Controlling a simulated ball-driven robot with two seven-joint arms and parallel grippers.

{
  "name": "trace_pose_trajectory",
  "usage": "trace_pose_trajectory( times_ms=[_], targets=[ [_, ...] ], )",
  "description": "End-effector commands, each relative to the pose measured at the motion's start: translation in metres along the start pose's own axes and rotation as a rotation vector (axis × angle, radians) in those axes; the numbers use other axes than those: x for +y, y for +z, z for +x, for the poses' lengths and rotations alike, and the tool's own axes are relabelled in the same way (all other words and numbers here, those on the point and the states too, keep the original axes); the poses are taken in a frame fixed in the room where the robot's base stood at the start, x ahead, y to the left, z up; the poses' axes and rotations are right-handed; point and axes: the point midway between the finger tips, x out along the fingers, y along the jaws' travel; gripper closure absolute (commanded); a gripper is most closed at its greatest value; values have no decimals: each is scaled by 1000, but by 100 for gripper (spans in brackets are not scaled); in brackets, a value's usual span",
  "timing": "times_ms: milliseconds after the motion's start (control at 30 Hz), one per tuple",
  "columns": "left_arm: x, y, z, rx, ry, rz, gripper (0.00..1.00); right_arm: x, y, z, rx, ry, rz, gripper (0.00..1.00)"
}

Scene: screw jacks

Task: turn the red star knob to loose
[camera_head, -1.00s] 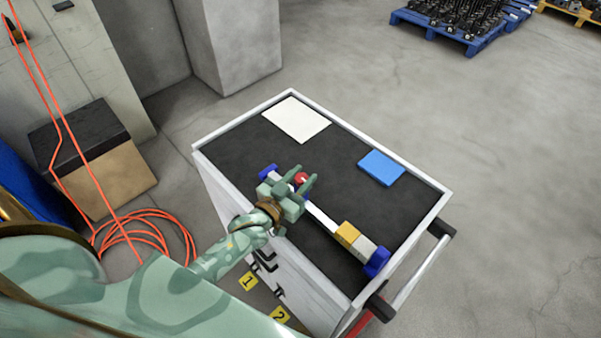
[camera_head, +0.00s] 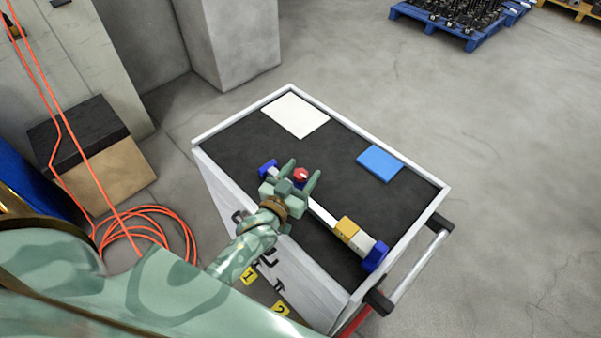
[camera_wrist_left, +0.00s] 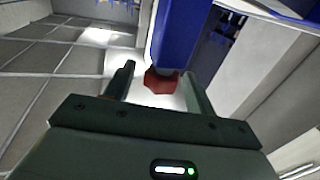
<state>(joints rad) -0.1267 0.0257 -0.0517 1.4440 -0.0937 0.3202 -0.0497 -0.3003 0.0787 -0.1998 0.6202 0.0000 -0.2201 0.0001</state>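The red star knob (camera_head: 301,174) sits on a clamp-like bar (camera_head: 322,214) with blue ends, lying on the dark top of a white cart. My left gripper (camera_head: 303,172) is open, its two fingers spread on either side of the knob. In the left wrist view the knob (camera_wrist_left: 160,82) shows between the fingertips, in front of a blue block (camera_wrist_left: 178,40). A gap shows at its left side; whether the right finger touches it I cannot tell. My gripper hides part of the bar. My right gripper is not in view.
The cart top (camera_head: 240,138) also holds a white sheet (camera_head: 295,115) and a blue pad (camera_head: 380,163), both apart from the bar. Yellow and grey blocks (camera_head: 347,229) sit near the bar's right end. A cart handle (camera_head: 418,270) sticks out at right. Orange cable lies on the floor.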

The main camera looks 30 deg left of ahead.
Motion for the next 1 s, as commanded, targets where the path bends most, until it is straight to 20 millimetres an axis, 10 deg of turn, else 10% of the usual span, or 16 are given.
trace_pose_trajectory(
  times_ms=[267, 1000],
  targets=[
    [0, 0, -9, -1, 0, 0, 45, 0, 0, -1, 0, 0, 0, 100],
    [0, 0, -160, 0, 0, 1, 45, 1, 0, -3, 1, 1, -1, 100]
  ],
)
